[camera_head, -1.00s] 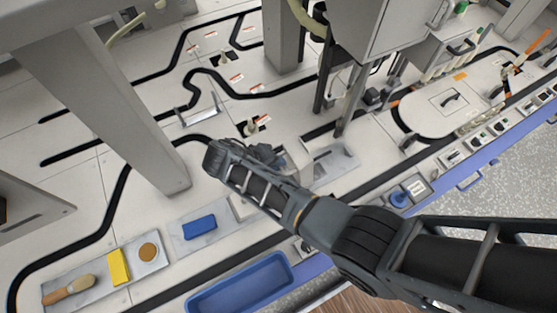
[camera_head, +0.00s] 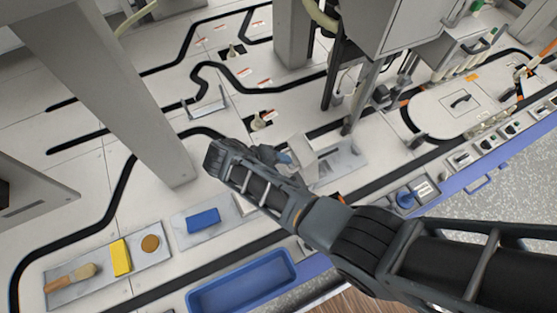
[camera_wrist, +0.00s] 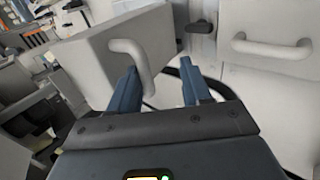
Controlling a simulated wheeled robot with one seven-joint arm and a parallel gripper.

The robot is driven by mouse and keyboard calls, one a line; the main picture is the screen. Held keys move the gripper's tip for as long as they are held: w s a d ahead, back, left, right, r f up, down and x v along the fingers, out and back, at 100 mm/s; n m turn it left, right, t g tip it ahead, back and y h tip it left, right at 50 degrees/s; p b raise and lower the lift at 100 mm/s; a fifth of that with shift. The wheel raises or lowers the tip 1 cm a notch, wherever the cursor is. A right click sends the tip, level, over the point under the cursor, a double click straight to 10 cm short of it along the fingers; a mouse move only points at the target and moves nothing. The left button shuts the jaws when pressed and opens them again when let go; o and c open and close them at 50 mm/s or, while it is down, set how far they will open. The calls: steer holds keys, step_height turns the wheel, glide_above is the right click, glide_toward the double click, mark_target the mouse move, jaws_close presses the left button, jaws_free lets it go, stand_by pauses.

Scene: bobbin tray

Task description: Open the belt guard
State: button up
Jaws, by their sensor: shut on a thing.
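The belt guard appears to be the pale box-like cover beside my fingers in the head view (camera_head: 301,150). In the wrist view the cover (camera_wrist: 82,68) fills the upper left, tilted, with a light bar handle (camera_wrist: 127,47) on its face. My gripper's two blue fingers (camera_wrist: 160,88) reach up to this handle, and its lower end lies between them. I take the gripper to be shut on the handle. In the head view my gripper (camera_head: 277,155) is largely hidden behind my own arm, so the grip shows only in the wrist view.
A second pale block with a bar handle (camera_wrist: 272,47) stands close at right in the wrist view. A grey post (camera_head: 130,100) rises left of my arm. A blue bin (camera_head: 243,283), a blue block (camera_head: 203,220) and a brush (camera_head: 72,277) lie at the front.

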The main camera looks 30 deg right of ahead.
steer(key=shift+r, duration=0.2)
stand_by(0.5)
steer(key=p+v, duration=0.1)
steer(key=v, duration=0.6)
steer(key=shift+a+r, duration=0.15)
steer(key=shift+a, duration=0.05)
